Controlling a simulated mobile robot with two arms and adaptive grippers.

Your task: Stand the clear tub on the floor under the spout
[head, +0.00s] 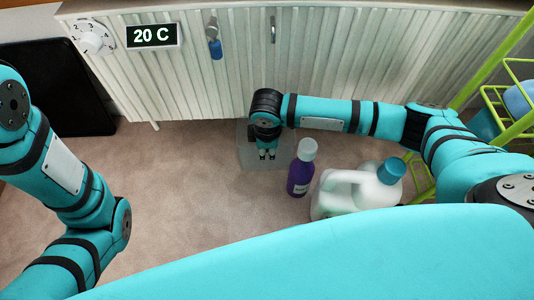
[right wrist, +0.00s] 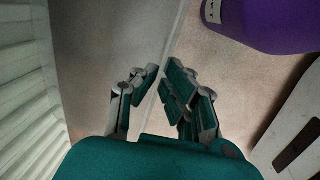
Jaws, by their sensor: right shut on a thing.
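The clear tub (head: 246,154) shows faintly as a see-through square in the head view, in front of the white ribbed cabinet. My right gripper (head: 267,154) points down at it and is shut on its thin wall. In the right wrist view the fingers (right wrist: 162,88) close around the tub's pale edge (right wrist: 178,45). I cannot tell whether the tub's bottom touches the floor. A metal spout (head: 212,28) with a blue end is on the cabinet front, up and left of the tub. My left arm shows at the left, but its gripper is out of view.
A purple bottle (head: 301,170) and a white jug (head: 352,192) with a blue cap stand right of the tub. A green rack (head: 500,118) is at the right. A black panel (head: 72,88) stands at the left. The floor (head: 185,190) left of the tub is clear.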

